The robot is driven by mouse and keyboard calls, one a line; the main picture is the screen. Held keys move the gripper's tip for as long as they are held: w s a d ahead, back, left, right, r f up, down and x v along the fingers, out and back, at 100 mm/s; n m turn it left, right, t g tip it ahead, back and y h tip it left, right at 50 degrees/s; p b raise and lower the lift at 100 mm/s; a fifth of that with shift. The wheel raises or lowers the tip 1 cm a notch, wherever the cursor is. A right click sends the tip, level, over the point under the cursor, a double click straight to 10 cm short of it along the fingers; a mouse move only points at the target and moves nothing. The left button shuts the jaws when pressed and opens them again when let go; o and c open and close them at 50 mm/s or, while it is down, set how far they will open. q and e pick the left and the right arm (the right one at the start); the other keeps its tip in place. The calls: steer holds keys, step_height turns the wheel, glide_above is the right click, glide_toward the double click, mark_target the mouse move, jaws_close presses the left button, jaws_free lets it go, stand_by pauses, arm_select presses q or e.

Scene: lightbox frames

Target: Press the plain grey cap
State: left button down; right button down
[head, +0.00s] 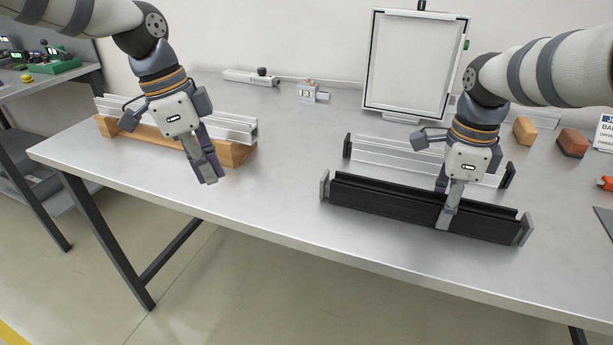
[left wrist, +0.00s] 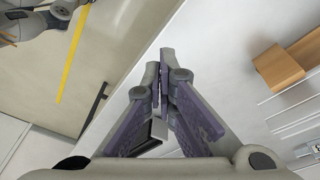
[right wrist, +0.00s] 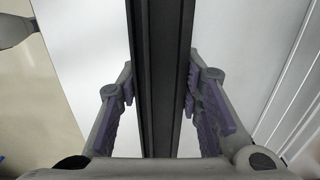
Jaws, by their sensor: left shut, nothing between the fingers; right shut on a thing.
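A black grooved profile (head: 400,202) lies along the front right of the table. A grey cap (head: 324,187) stands at its left end and another grey cap (head: 525,230) at its right end; I cannot tell which is the plain one. My right gripper (head: 446,215) is shut on the black profile, right of its middle; in the right wrist view the profile (right wrist: 161,80) runs between the fingers (right wrist: 160,95). My left gripper (head: 208,180) is shut and empty, above the table left of the left cap. Its closed fingers (left wrist: 163,70) show in the left wrist view.
A silver profile (head: 400,157) with dark ends lies just behind the black one. A framed white panel (head: 415,65) stands at the back. The table (head: 270,200) is clear between the grippers.

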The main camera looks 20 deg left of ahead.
mark_target(324, 184)
steer(key=shift+w+f, duration=0.1)
steer(key=shift+f, duration=0.1)
arm_select(q)
steer(key=w+d+r+n+t+h, duration=0.2)
steer(key=w+d+n+t+h, duration=0.1)
steer(key=w+n, duration=0.4)
steer(key=shift+d+n+t+h, duration=0.35)
steer(key=shift+d+n, duration=0.5)
steer(key=shift+n, duration=0.35)
steer(key=shift+w, duration=0.1)
steer(key=x, duration=0.9)
steer(key=shift+w+d+f, duration=0.15)
steer(key=shift+f, duration=0.2)
steer(key=d, duration=0.3)
steer(key=shift+d, duration=0.25)
steer(key=shift+w+d, duration=0.1)
steer(key=shift+d, duration=0.2)
